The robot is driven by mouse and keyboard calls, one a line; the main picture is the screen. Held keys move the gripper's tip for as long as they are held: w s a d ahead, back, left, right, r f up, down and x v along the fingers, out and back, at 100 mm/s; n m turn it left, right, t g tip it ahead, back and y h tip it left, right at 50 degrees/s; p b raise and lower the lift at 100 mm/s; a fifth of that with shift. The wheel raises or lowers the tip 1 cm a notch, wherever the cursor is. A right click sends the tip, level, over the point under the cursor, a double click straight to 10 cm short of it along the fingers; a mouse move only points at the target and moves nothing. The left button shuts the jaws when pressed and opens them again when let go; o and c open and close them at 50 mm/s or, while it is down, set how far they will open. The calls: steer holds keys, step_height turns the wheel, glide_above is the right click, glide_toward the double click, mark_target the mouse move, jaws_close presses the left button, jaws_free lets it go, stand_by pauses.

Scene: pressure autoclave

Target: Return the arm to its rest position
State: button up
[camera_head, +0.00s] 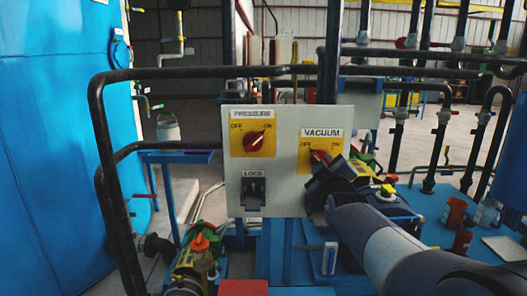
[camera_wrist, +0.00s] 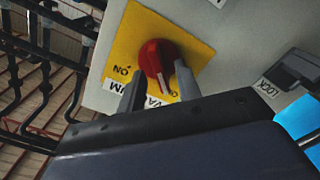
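My gripper (camera_head: 326,172) is at the VACUUM dial on the grey-white control panel (camera_head: 285,185). In the wrist view, the two grey fingers of my gripper (camera_wrist: 160,74) are spread apart, with the red vacuum knob (camera_wrist: 155,58) between and just beyond their tips. Whether a finger touches the knob cannot be told. In the head view my arm partly hides the vacuum knob (camera_head: 318,157). Its white mark seems to point toward OFF, whose lettering is mostly hidden in the wrist view. My arm reaches in from the lower right.
The red pressure knob (camera_head: 253,141) points toward ON. A dark lock switch (camera_head: 253,193) sits below it. Black pipes (camera_head: 115,190) frame the panel's left, and more pipes (camera_head: 430,72) run behind on the right. A blue tank wall (camera_head: 60,150) fills the left. A red container (camera_head: 455,213) stands at right.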

steer(key=s, duration=1.1)
steer(key=w+m+p, duration=0.7)
steer(key=w+m, duration=0.1)
steer(key=w, duration=0.3)
steer(key=shift+w+m+p, duration=0.25)
steer(key=shift+m+p, duration=0.1)
steer(key=shift+m, duration=0.05)
steer(key=shift+d, duration=0.15)
stand_by(0.3)
